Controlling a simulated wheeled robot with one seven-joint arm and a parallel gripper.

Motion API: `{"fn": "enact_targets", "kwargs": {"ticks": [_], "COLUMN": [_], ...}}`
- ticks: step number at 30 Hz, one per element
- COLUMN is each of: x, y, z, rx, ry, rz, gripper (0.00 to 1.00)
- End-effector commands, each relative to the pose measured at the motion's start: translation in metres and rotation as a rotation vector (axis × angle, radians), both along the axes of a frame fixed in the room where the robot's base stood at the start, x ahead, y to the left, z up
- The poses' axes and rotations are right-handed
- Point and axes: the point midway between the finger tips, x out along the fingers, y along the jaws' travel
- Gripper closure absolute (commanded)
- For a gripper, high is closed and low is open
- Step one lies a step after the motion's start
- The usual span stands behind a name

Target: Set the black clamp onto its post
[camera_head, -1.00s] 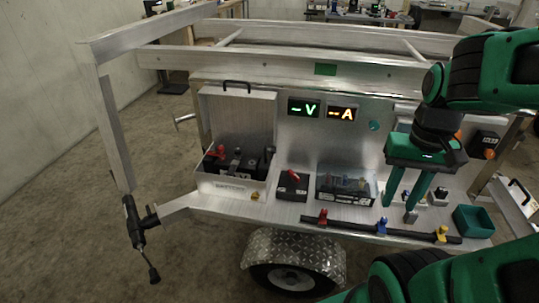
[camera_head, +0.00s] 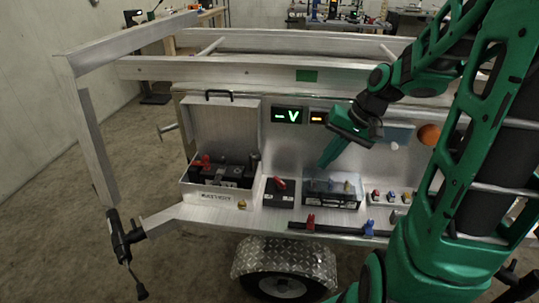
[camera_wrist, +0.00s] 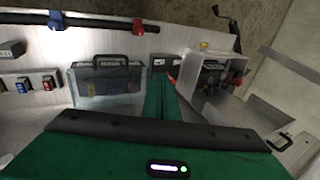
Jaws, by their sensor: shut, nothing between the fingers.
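The open metal battery box (camera_head: 215,195) stands at the left of the trailer's shelf and holds a dark battery (camera_head: 228,173). A red clamp (camera_head: 204,160) is at the battery's left. A black upright piece (camera_head: 253,161), probably the black clamp, is at its right; I cannot tell whether it sits on a post. In the wrist view the box (camera_wrist: 198,100) is right of my fingers, with red parts (camera_wrist: 238,80) inside; the clamp and post are unclear. My gripper (camera_head: 323,165) is shut and empty, pointing down above the clear case, right of the battery box.
The clear case (camera_head: 332,190) and a small black box with a red top (camera_head: 280,198) stand right of the battery box. A black bar (camera_head: 340,229) with red and blue clips lies along the front edge. The raised lid (camera_head: 230,125) stands behind the battery box.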

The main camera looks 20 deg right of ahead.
Motion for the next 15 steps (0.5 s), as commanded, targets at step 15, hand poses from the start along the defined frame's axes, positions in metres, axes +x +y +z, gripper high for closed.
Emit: {"fn": "enact_targets", "kwargs": {"ticks": [15], "x": [0.082], "y": [0.011], "z": [0.01], "rx": [0.343], "ry": [-0.165], "rz": [-0.071], "gripper": [1.0]}}
